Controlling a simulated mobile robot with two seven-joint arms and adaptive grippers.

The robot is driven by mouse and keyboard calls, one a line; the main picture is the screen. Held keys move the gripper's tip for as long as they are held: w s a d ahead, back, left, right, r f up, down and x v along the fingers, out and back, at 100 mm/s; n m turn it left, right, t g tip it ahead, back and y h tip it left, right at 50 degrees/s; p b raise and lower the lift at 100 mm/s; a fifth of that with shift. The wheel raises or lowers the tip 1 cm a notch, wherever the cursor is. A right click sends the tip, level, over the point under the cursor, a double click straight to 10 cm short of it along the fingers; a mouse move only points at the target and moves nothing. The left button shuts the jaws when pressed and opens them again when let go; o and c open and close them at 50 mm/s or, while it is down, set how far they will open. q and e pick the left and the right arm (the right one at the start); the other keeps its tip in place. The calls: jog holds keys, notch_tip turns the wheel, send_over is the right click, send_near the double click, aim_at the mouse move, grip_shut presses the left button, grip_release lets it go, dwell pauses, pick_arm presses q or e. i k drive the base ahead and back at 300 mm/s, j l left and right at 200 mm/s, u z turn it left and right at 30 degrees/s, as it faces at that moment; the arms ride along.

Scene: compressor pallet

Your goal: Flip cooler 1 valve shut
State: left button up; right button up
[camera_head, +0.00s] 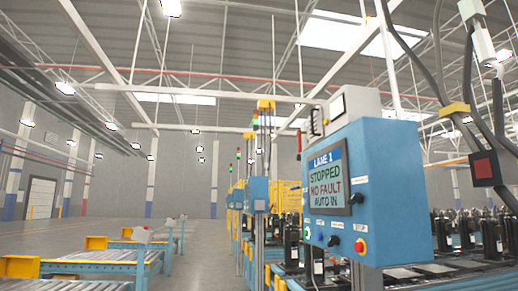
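No cooler 1 valve can be made out in the head view. Neither of my grippers shows in this view. A blue control cabinet (398,185) stands at the right, close to me. Its screen (327,182) reads "LANE 1 STOPPED NO FAULT AUTO IN".
Blue-framed roller conveyors (120,267) with yellow end blocks run along the lower left. Rows of dark bottle-like units (466,232) stand behind the cabinet at right. Grey open floor (205,262) lies between conveyors and cabinet line. Dark cables hang at upper right.

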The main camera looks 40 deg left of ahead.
aim_at(299, 133)
jog(key=i+j+u, duration=0.25)
jog(key=i+j, duration=0.15)
jog(key=i+j+u, duration=0.25)
jog(key=i+j, duration=0.35)
jog(key=i, duration=0.15)
jog(key=i+j, duration=0.3)
jog(key=i, duration=0.2)
jog(key=i+j, duration=0.1)
jog(key=j, duration=0.4)
jog(key=i+j, duration=0.1)
jog(key=j, duration=0.45)
jog(key=i+z, duration=0.05)
